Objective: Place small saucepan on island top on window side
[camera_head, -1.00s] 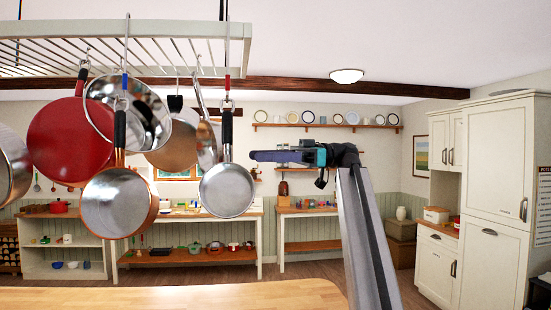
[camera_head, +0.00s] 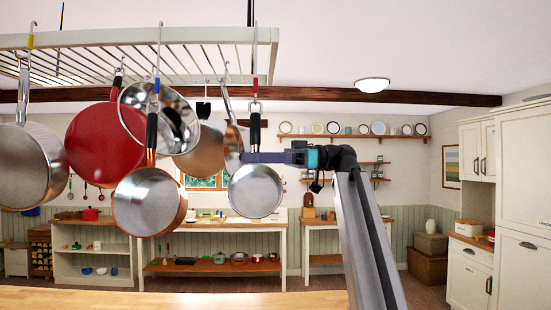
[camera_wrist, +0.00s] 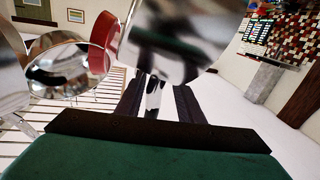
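A small steel saucepan (camera_head: 254,191) with a black handle hangs from the overhead rack, at the right end of the hanging pans. My gripper (camera_head: 246,157) reaches leftward at the lower handle, just above the pan's bowl. In the wrist view, my gripper's fingers (camera_wrist: 157,98) stand apart with a shiny handle (camera_wrist: 153,98) between them. Light gaps seem to show beside the handle, so the fingers look open around it. A steel pan body (camera_wrist: 180,40) fills the top of that view. The wooden island top (camera_head: 170,300) shows along the bottom edge.
The rack (camera_head: 130,38) holds other pans close by: a copper-sided saucepan (camera_head: 148,200), a red pan (camera_head: 97,145) and a large steel pan (camera_head: 25,165). A window (camera_head: 203,182) is partly hidden behind them. The visible strip of island top is clear.

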